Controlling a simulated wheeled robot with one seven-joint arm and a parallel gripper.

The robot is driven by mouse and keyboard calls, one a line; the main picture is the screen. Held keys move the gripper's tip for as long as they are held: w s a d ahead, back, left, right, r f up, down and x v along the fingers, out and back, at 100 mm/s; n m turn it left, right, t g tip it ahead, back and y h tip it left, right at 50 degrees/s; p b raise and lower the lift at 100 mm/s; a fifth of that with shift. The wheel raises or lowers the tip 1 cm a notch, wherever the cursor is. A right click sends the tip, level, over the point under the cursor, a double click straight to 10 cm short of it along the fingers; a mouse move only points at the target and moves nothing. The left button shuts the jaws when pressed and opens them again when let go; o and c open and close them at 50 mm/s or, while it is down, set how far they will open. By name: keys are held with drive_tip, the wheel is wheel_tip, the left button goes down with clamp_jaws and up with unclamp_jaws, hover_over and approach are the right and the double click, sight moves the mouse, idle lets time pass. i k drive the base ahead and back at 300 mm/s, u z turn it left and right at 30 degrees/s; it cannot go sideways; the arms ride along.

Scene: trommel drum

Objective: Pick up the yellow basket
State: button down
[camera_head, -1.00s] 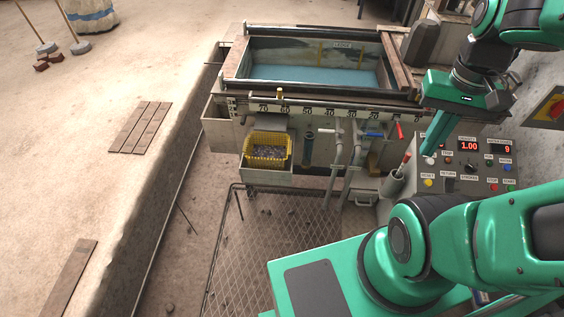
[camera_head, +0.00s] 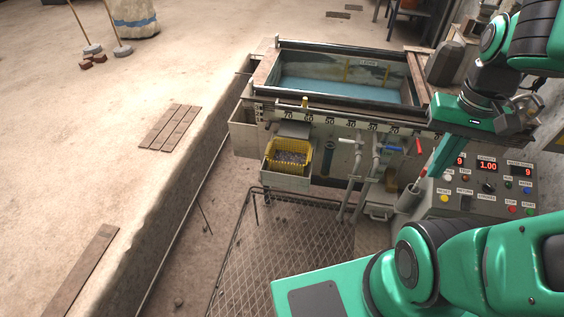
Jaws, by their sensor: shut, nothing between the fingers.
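The yellow basket (camera_head: 287,168) is a small mesh basket with grey-brown gravel in it. It sits in a grey box-like holder (camera_head: 286,182) on the front of the tank, left of the pipes. My gripper (camera_head: 425,174) is at the right, its green fingers pointing down and together. It is well to the right of the basket, apart from it and in front of the control panel. It holds nothing.
The water tank (camera_head: 262,82) stands behind the basket. Pipes (camera_head: 357,165) with valve handles stand right of it. The control panel (camera_head: 490,185) and a red-tipped lever (camera_head: 410,197) are near my gripper. Floor grating (camera_head: 290,240) lies in front.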

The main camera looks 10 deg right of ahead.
sight(288, 156)
drive_tip(key=i, duration=0.85)
drive_tip(key=z, duration=0.1)
